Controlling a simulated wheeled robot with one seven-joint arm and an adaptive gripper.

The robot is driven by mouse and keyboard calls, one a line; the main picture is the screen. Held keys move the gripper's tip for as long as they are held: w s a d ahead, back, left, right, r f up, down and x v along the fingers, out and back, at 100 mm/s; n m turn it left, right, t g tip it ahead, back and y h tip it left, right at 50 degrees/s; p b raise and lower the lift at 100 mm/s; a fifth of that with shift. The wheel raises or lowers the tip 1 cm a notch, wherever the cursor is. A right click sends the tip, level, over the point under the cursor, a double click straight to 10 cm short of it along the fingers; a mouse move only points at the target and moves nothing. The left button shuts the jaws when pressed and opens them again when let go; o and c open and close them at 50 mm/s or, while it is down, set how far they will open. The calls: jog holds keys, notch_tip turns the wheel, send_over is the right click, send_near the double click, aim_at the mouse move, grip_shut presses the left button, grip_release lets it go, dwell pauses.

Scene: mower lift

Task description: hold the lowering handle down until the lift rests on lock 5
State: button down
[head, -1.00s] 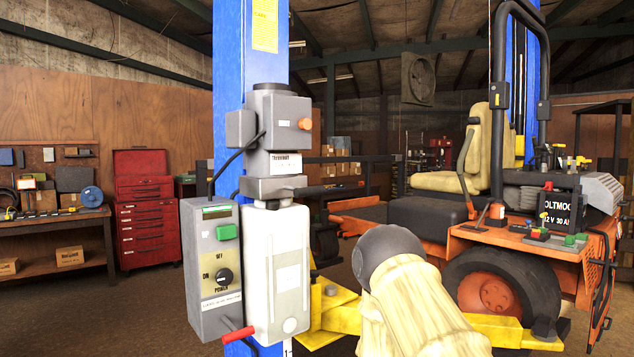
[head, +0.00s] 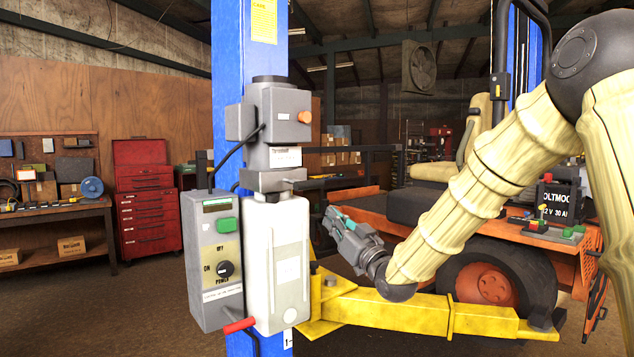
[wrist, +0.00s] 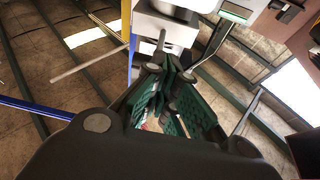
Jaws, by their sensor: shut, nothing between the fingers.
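The hydraulic power unit (head: 276,135) is mounted on the blue lift post (head: 250,50), with a white tank (head: 278,270) below it. A thin dark lever (head: 308,181) sticks out to the right from its grey block. A red-gripped handle (head: 239,326) sits lower, beneath the control box. I cannot tell from any label which is the lowering handle. My gripper (head: 335,216) is shut and empty, right of the tank and below the thin lever, apart from both. In the wrist view, its teal-padded fingers (wrist: 170,100) point toward the power unit (wrist: 168,28). No lock number is readable.
The grey control box (head: 214,262) with a green button and black knob is left of the tank. A yellow lift arm (head: 400,312) extends right under the orange mower (head: 520,232). A workbench (head: 60,212) and red tool chest (head: 145,200) stand behind at left.

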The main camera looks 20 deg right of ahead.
notch_tip(320, 180, up, 9)
jog(key=s+d+n+t+y, duration=0.1)
jog(key=shift+s+d+t+y, duration=0.15)
jog(key=shift+s+t+y, duration=0.15)
jog(key=shift+y, duration=0.1)
jog(key=shift+r, duration=0.1)
jog(key=p+x, duration=0.5)
jog(key=x, duration=0.5)
jog(key=shift+w+a+f+p, duration=0.15)
jog(key=shift+f+p, duration=0.25)
jog(key=shift+f, duration=0.6)
jog(key=shift+w+a+f+p, duration=0.1)
jog(key=shift+w+f+p, duration=0.2)
jog(key=shift+f, duration=0.75)
jog(key=shift+f, duration=0.1)
